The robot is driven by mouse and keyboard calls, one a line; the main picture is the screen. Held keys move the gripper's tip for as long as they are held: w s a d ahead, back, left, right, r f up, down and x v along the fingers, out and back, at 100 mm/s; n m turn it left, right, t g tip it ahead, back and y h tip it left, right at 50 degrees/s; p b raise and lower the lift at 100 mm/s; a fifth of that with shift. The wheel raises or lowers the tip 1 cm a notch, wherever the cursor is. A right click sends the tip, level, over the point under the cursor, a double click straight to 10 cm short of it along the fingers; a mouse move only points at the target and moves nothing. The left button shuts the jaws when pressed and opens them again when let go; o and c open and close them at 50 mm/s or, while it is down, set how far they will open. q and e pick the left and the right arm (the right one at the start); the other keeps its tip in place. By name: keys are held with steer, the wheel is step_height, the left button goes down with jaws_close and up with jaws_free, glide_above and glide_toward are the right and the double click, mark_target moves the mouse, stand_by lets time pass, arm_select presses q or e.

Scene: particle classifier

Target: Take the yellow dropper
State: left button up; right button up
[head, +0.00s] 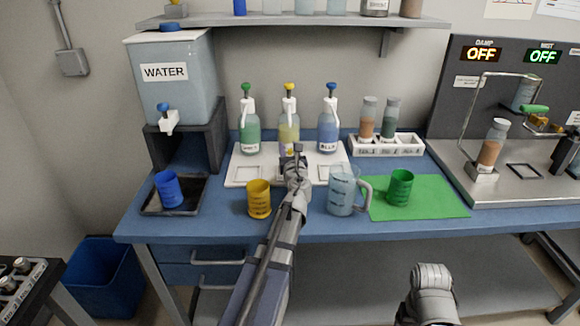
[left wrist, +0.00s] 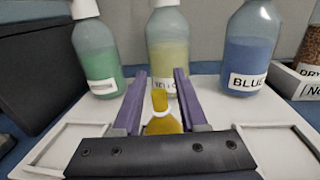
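The yellow dropper top (head: 289,88) stands upright on the yellow-filled bottle (head: 288,128), at the back edge of the white tray. The bottle also shows in the left wrist view (left wrist: 168,65), its top cut off. My left gripper (head: 292,157) is low in front of this bottle; its purple fingers (left wrist: 158,95) are apart. A yellow piece (left wrist: 163,121), narrow above and wide below, shows between the fingers with gaps at its sides. I cannot tell whether it is a dropper. My right gripper is not in view; part of my right arm shows at the bottom.
Green (head: 249,130) and blue (head: 328,130) bottles flank the yellow one on the white tray (head: 240,183). A yellow cup (head: 259,199) and clear pitcher (head: 341,192) stand near my left arm. A green cup (head: 400,187) is on the green mat (head: 440,200).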

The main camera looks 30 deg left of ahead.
arm_select(q)
jaws_close()
stand_by(0.5)
